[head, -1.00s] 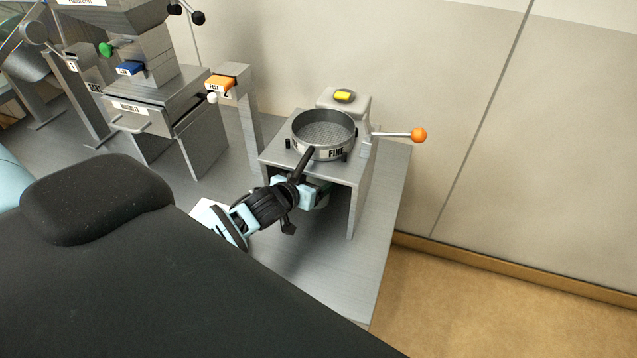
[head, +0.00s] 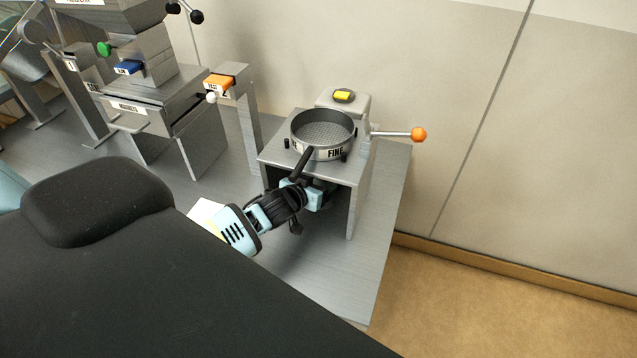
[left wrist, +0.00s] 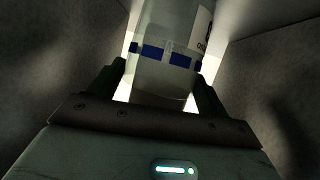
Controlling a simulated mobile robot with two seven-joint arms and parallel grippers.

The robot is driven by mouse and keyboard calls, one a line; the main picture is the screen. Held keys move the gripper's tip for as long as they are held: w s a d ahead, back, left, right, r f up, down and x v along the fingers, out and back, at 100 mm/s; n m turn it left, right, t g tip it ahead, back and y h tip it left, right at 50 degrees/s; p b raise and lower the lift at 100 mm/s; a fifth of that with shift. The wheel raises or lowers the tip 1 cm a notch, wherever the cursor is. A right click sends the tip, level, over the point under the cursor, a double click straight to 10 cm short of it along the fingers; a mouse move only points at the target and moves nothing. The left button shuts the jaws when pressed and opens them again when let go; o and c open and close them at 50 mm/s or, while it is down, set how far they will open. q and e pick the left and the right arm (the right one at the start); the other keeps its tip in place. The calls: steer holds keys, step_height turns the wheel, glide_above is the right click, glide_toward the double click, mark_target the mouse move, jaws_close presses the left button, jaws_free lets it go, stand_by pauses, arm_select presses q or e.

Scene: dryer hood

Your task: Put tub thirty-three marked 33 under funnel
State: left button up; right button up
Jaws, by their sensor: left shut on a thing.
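My left gripper (head: 318,196) reaches in under the metal stand that carries the sieve marked FINE. In the left wrist view my left gripper (left wrist: 162,88) is shut on a pale, cloudy tub (left wrist: 164,78) with a dark blue band. A white label shows at the tub's upper right; I cannot read its number. The tub is hidden in the head view by the stand and my arm. I cannot make out a funnel in either view. My right gripper is not in view.
The stand (head: 357,212) has side walls close around my gripper. The sieve (head: 323,132) sits on top, with an orange-knobbed lever (head: 418,135) at its right. A machine with a drawer (head: 130,118) stands to the left. The bench (head: 300,270) in front is mostly clear.

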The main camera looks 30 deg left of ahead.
arm_select(q)
steer(key=shift+f, duration=0.1)
steer(key=o, duration=1)
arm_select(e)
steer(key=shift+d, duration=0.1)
arm_select(q)
steer(key=shift+r, duration=0.25)
steer(key=p+v, duration=0.1)
steer(key=v, duration=1.1)
steer(key=shift+f, duration=0.1)
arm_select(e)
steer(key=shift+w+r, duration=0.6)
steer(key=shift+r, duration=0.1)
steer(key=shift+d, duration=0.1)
